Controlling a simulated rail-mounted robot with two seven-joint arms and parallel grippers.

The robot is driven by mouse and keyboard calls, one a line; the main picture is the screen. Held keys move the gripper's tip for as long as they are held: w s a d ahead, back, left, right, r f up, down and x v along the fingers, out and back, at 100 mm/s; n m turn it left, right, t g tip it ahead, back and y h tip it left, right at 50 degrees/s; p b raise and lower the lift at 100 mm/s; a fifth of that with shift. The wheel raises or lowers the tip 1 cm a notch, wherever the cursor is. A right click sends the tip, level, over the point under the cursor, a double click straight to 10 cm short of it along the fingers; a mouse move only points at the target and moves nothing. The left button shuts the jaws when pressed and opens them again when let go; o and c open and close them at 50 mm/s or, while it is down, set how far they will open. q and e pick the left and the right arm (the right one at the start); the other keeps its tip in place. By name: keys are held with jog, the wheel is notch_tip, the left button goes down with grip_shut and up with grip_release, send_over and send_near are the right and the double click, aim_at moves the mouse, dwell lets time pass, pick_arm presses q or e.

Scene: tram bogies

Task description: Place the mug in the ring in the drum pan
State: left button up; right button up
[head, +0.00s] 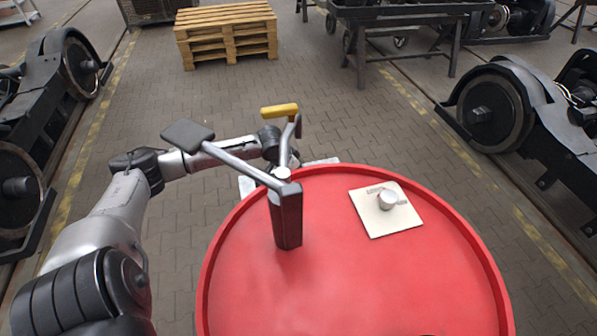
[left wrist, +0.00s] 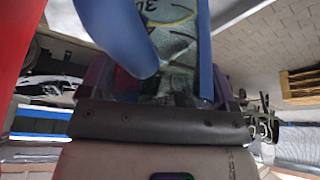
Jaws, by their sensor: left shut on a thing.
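A small pale mug-like cylinder (head: 387,200) stands on a pale square plate (head: 400,222) in the red drum pan (head: 340,290). A thin grey piece lies beside it on the left; I cannot make out a separate ring. My left gripper, with blue fingers in the left wrist view (left wrist: 178,45), is shut on a dark greenish, marked thing (left wrist: 180,25) that I cannot identify. In the head view my left wrist is by the pan's far left rim, away from the plate, and its fingertips are mostly hidden. My right gripper is not in view.
A black post (head: 287,218) with metal rods, a grey pad (head: 187,135) and a yellow bar (head: 280,111) rises at the pan's left. The pan's front is clear. A wooden pallet (head: 226,35) and bogies (head: 490,105) stand beyond.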

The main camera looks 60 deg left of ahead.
pick_arm(q)
jog(key=shift+w+f, duration=0.4)
jog(key=shift+w, duration=0.35)
jog(key=shift+w+f+b, duration=0.4)
jog(key=shift+w+f, duration=0.25)
jog(key=shift+f, duration=0.05)
jog(key=shift+a, duration=0.1)
jog(key=o, duration=0.5)
jog(key=shift+f, duration=0.1)
jog(key=o, duration=0.3)
